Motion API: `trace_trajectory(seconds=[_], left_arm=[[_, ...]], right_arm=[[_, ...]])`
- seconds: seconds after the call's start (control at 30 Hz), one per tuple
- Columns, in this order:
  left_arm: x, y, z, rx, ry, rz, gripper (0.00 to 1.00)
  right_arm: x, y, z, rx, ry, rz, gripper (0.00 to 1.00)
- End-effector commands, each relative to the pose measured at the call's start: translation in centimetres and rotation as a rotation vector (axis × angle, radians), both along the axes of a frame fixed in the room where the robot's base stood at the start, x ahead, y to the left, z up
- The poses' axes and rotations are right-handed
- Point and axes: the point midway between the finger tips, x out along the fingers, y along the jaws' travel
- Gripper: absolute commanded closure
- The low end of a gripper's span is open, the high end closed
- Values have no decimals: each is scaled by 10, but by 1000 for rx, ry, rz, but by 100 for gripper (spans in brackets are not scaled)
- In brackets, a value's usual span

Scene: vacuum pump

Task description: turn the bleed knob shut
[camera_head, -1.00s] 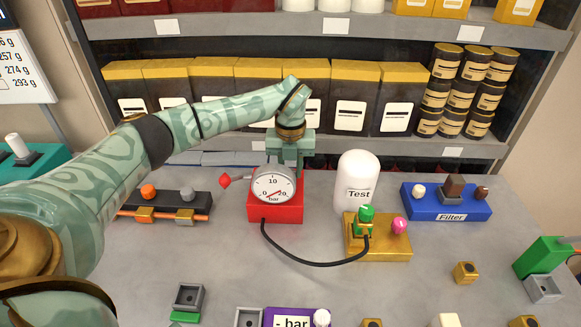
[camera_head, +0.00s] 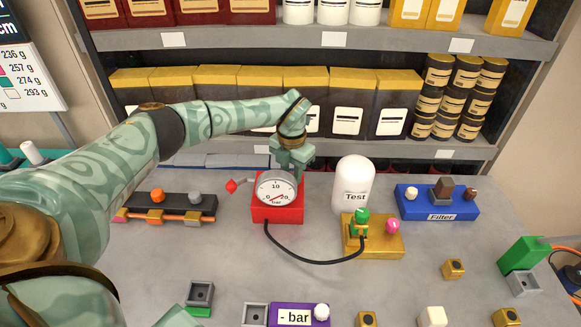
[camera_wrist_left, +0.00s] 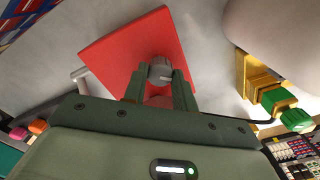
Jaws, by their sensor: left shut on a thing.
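The red pump block (camera_head: 277,214) stands on the bench with a round bar gauge (camera_head: 276,188) on its front. My left gripper (camera_head: 290,165) reaches down behind the gauge, which hides its fingertips and the knob there. In the left wrist view a grey bleed knob (camera_wrist_left: 159,69) stands on the red block (camera_wrist_left: 125,42). My left gripper's fingers (camera_wrist_left: 160,84) are closed around the knob, one on each side. The gauge needle points to the lower left, near the low end of the dial.
A red-tipped lever (camera_head: 231,186) sticks out left of the gauge. A black hose (camera_head: 310,262) runs to a gold block (camera_head: 385,243) with green and pink knobs. A white Test dome (camera_head: 355,183) stands close right. The shelf (camera_head: 330,150) is behind my left arm.

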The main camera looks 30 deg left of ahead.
Motion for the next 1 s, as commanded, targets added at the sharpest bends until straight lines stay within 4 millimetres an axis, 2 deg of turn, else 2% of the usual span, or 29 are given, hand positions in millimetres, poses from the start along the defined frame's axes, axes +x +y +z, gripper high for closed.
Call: trace_trajectory(seconds=[0.03, 0.4, 0.7, 1.0], left_arm=[[1, 0, 5, 1, -5, -41, 95], [2, 0, 4, 2, -5, -392, 95], [2, 1, 3, 2, -6, -661, 95], [2, 1, 3, 2, -6, -852, 95]], right_arm=[[1, 0, 6, 0, -3, 0, 64], [4, 3, 21, 3, -9, -2, 64], [5, 3, 28, 4, -12, -2, 64], [6, 3, 31, 4, -14, -2, 64]])
